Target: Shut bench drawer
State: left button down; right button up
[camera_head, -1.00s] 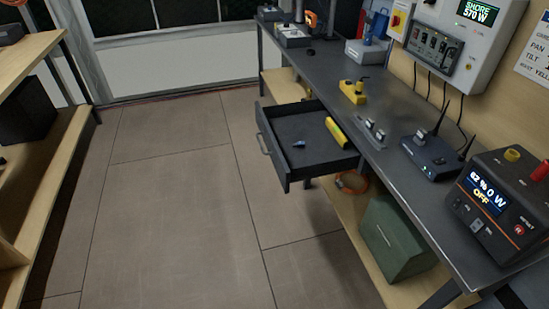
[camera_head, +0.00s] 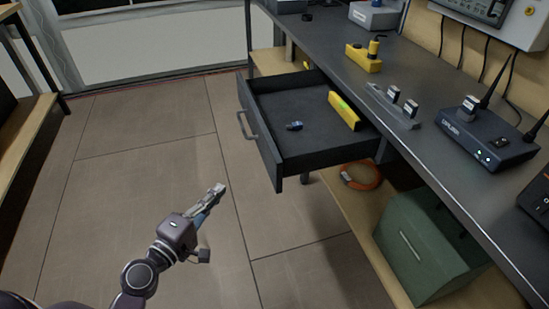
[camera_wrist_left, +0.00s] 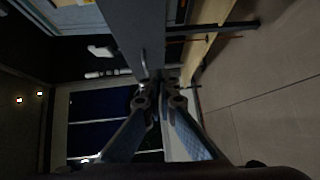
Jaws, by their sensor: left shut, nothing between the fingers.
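The bench drawer (camera_head: 266,150) is grey and stands pulled out from under the dark workbench (camera_head: 335,45). Its bar handle (camera_head: 247,125) is on the front panel, facing left. A yellow tool (camera_head: 344,110) and a small blue item (camera_head: 294,126) lie inside. My left gripper (camera_head: 219,188) is shut and empty, in front of the drawer and below the handle, apart from it. In the left wrist view my shut fingertips (camera_wrist_left: 159,76) point toward a grey panel (camera_wrist_left: 128,30) with a handle (camera_wrist_left: 144,62), likely the drawer front. My right gripper is not in view.
On the bench stand a yellow block (camera_head: 363,58), a small rack (camera_head: 393,106) and a dark device with antennas (camera_head: 485,137). A green box (camera_head: 425,245) and an orange cable coil (camera_head: 362,177) sit on the lower shelf. The floor left of the drawer is clear.

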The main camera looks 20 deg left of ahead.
pick_arm(q)
notch_tip(320, 180, up, 3)
jog(key=p, duration=0.2)
send_near(263, 147)
jog(key=w+a, duration=0.3)
jog(key=w, duration=0.1)
jog(key=shift+t+h, duration=0.3)
jog(key=shift+h, duration=0.1)
jog(key=shift+w+d+f+p, duration=0.2)
jog(key=shift+w+d, duration=0.15)
jog(key=shift+d, duration=0.25)
jog(key=shift+w+d+f+p, duration=0.2)
jog(key=shift+w+d, duration=0.2)
jog(key=shift+d, duration=0.2)
jog(key=shift+w+d+f+p, duration=0.1)
jog(key=shift+w+d+p, duration=0.1)
jog(key=shift+w+d, duration=0.3)
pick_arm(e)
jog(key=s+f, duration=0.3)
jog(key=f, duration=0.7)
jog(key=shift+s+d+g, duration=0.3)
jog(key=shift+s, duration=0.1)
pick_arm(q)
jog(key=shift+d, duration=0.15)
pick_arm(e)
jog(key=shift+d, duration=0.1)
